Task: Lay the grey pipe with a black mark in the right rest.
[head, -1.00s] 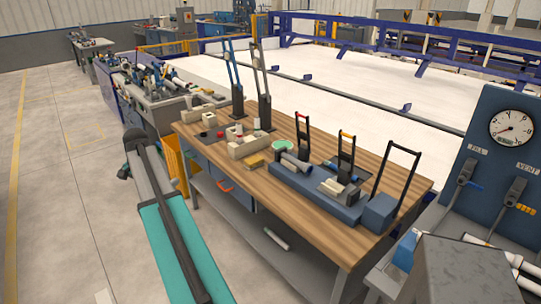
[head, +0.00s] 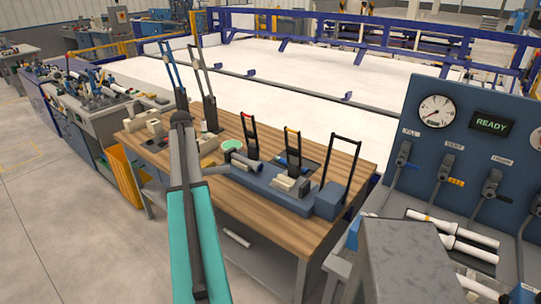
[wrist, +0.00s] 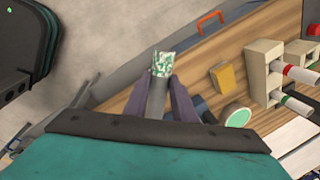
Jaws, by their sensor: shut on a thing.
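My gripper (wrist: 157,88) is shut on a grey pipe (wrist: 155,100) in the wrist view. The end of the pipe is mottled green and white; no black mark shows on the part in view. The pipe hangs over the front edge of the wooden table. In the head view my arm crosses in front of the table's left part, and I cannot make out the gripper there. On the table is a long blue base (head: 265,188) with a grey pipe (head: 246,163) at its left and pale pieces (head: 290,184) further right. I cannot tell which part is the right rest.
Tall dark frames (head: 340,150) rise from the table. A blue gauge panel (head: 465,120) stands at right. The table's front strip is clear.

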